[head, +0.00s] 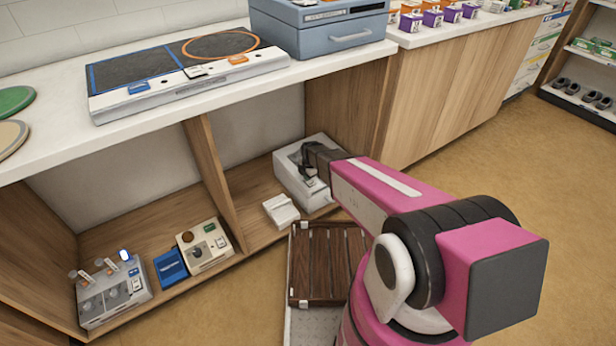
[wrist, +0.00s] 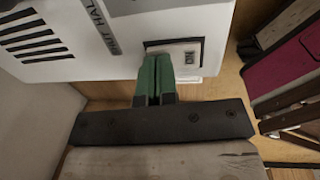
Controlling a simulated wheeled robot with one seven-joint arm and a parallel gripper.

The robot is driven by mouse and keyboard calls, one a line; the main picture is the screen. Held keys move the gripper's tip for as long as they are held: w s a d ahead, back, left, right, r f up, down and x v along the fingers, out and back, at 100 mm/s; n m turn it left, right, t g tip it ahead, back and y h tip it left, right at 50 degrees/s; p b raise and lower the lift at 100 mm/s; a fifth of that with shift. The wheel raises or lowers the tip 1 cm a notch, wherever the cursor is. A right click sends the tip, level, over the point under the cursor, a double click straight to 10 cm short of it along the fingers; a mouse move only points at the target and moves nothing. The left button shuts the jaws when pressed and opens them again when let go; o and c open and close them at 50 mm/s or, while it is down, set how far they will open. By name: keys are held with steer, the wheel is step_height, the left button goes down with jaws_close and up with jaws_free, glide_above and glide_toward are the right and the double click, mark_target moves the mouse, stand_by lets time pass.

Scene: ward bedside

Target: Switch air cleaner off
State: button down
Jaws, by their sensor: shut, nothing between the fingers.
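A white box-shaped unit (head: 291,180), likely the air cleaner, stands in the right compartment of the low shelf. In the wrist view this white unit (wrist: 130,28) shows dark vent slots, partly hidden lettering and a pale rocker-like switch (wrist: 188,56) in a dark frame. My gripper (head: 308,163) is over the unit in the head view. In the wrist view my gripper (wrist: 157,60) has its green fingers shut together and empty, with their tips at the left end of the switch. I cannot tell whether they touch it. The switch's position is unclear.
A wooden divider (head: 212,178) stands left of the unit, and the white counter (head: 150,135) overhangs it. A small white block (head: 281,210) sits before the unit. A dark slatted rack (head: 328,262) lies on the floor in front. Open floor (head: 480,150) is at right.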

steer(key=shift+f, duration=0.2)
steer(key=shift+s+d+r, duration=0.25)
steer(key=shift+s+d, duration=0.15)
steer(key=shift+s, duration=0.2)
